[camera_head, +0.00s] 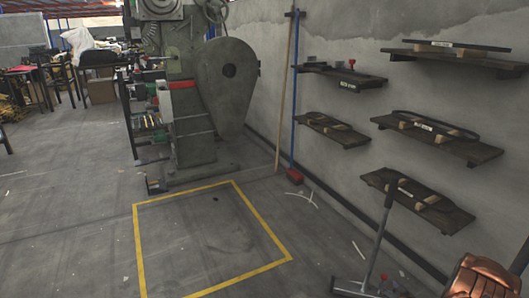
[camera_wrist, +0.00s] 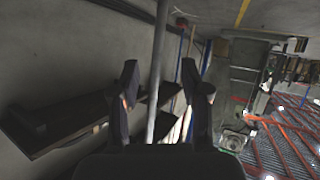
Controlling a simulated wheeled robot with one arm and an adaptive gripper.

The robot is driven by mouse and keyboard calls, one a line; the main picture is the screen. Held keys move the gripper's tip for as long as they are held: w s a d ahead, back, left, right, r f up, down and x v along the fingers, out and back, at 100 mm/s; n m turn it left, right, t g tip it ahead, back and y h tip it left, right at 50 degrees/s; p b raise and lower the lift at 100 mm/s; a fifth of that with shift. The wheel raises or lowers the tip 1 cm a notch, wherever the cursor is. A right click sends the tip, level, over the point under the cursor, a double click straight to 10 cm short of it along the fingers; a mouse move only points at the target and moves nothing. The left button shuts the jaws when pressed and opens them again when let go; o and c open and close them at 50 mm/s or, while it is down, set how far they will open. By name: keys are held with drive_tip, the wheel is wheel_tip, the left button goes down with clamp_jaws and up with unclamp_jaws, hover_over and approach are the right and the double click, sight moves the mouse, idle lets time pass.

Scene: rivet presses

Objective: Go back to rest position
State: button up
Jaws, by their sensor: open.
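My gripper (camera_wrist: 160,95) shows in the wrist view with its two dark fingers spread apart. Nothing is held between them. A grey pole passes behind the gap between the fingers, and I cannot tell how far off it is. The wrist view is turned over, with the ceiling beams at the lower right and the floor at the top. In the head view the gripper is not visible; only a copper-coloured part, perhaps of my arm, shows at the lower right corner.
A grey-green press (camera_head: 228,85) stands against the wall. A yellow-outlined floor square (camera_head: 141,240) is empty. Wall shelves (camera_head: 455,218) hold dark parts at the right. A broom (camera_head: 287,90) leans on the wall; a grey-handled tool (camera_head: 375,245) stands near front right. Left floor is open.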

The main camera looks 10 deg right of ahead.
wheel_tip(320, 180, up, 11)
drive_tip(key=w+a+g+p, duration=0.2)
drive_tip(key=w+p, duration=0.1)
drive_tip(key=p, duration=0.1)
drive_tip(key=s+a+r+g+p, duration=0.2)
drive_tip(key=a+r+p, duration=0.25)
drive_tip(key=r, duration=0.45)
drive_tip(key=s+a+r+g+p, duration=0.25)
drive_tip(key=a+r, duration=0.25)
drive_tip(key=r, duration=0.5)
drive_tip(key=s+a+r+g+p, duration=0.1)
drive_tip(key=a+r+p, duration=0.4)
drive_tip(key=r, duration=0.4)
drive_tip(key=s+a+r+g+y+p, duration=0.1)
drive_tip(key=s+a+r+g+p, duration=0.2)
drive_tip(key=s+a+r+p, duration=0.4)
drive_tip(key=s+a+r+g+y+p, duration=0.1)
drive_tip(key=s+a+r+g+p, duration=0.3)
drive_tip(key=s+a+r, duration=1.3)
drive_tip(key=s+r+p, duration=0.4)
drive_tip(key=s+r, duration=0.2)
drive_tip(key=s, duration=0.4)
drive_tip(key=shift+s+p, duration=0.2)
drive_tip(key=shift+p, duration=0.1)
drive_tip(key=shift+a+r, duration=0.1)
